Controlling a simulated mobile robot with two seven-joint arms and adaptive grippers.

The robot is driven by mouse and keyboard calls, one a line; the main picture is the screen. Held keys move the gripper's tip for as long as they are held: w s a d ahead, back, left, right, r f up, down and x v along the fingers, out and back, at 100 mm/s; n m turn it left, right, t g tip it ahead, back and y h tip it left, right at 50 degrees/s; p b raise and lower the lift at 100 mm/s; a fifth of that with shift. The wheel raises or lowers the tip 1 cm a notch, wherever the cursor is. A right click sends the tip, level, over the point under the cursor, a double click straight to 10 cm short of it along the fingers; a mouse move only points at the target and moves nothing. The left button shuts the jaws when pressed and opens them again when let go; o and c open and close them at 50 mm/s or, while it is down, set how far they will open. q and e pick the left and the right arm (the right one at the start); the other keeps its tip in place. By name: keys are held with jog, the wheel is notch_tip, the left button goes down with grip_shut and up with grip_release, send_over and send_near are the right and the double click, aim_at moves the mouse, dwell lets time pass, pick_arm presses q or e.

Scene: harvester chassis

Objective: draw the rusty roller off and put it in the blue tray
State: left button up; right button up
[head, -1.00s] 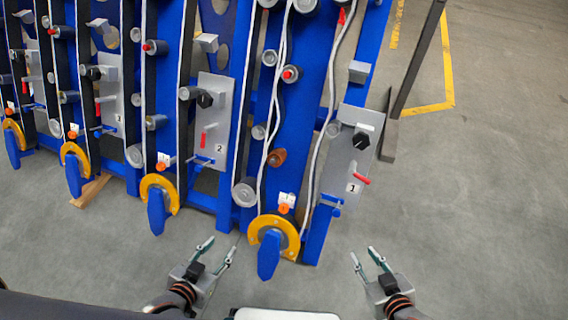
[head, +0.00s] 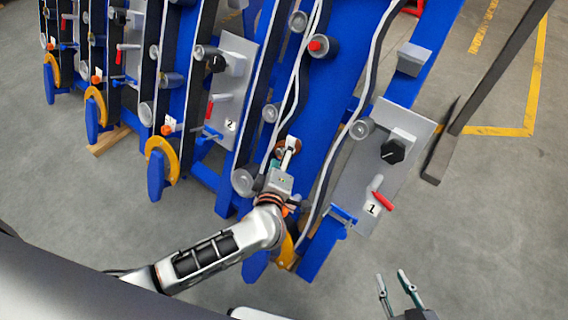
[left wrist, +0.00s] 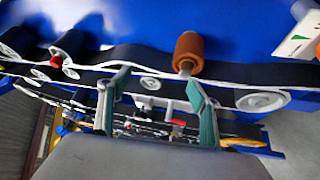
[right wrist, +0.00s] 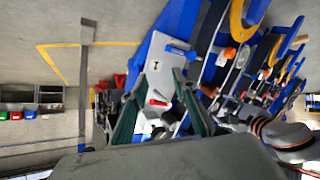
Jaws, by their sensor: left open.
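The rusty roller (left wrist: 188,52) is an orange-brown cylinder on the blue chassis panel, seen in the left wrist view. In the head view the rusty roller (head: 281,148) is partly covered by my left gripper (head: 288,160). In the left wrist view my left gripper (left wrist: 156,86) is open with nothing between its fingers. The roller shows beyond the tip of its right-hand finger; I cannot tell whether they touch. My right gripper (head: 392,280) is open and empty over bare floor, right of the chassis foot.
A white belt (head: 310,90) runs close by the roller. Grey rollers, one with a red cap (head: 316,46), and panel 1 (head: 385,165) with knob and red lever stand nearby. A dark post (head: 500,70) stands at right. Small coloured bins (right wrist: 28,115) are far off.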

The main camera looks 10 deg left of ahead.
aim_at(280, 143)
pick_arm(q)
jog(key=w+f+b, duration=0.1)
jog(key=w+f, duration=0.1)
jog(key=w+f+g+b, duration=0.1)
jog(key=w+f, duration=0.1)
jog(key=f, duration=0.1)
jog(key=w+a+f+g, duration=0.1)
jog(key=w+f, duration=0.1)
jog(key=shift+w+a+f+n+b, duration=0.1)
jog(key=shift+f+n+b, duration=0.2)
jog(key=shift+n+b, duration=0.1)
jog(key=shift+w+a, duration=0.1)
jog(key=shift+w, duration=0.4)
